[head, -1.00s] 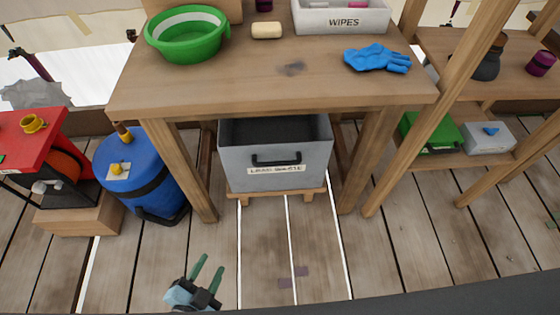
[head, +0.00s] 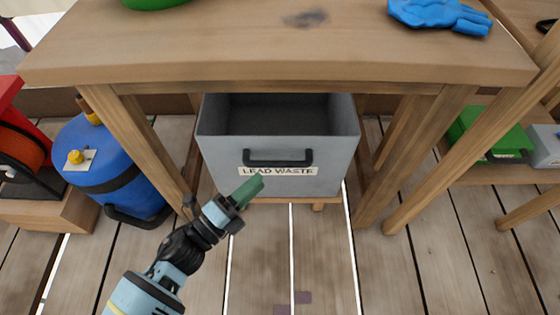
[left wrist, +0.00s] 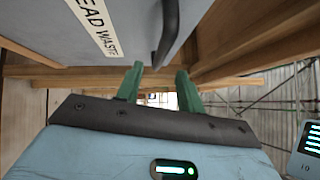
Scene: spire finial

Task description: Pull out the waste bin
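The waste bin (head: 279,143) is a grey box with a black handle (head: 278,158) and a "LEAD WASTE" label on its front. It stands on a low wooden base under the workbench (head: 270,72). My left gripper (head: 250,188) is just in front of the bin, below and left of the handle in the head view. In the left wrist view its two green fingers (left wrist: 158,84) are apart with nothing between them. The handle (left wrist: 168,35) shows there just beyond the fingertips. My right gripper is not in view.
Bench legs flank the bin, the left one (head: 150,150) close to my left arm. A blue canister (head: 100,165) stands at left. A blue glove (head: 437,14) lies on the bench. The plank floor (head: 290,255) in front of the bin is clear.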

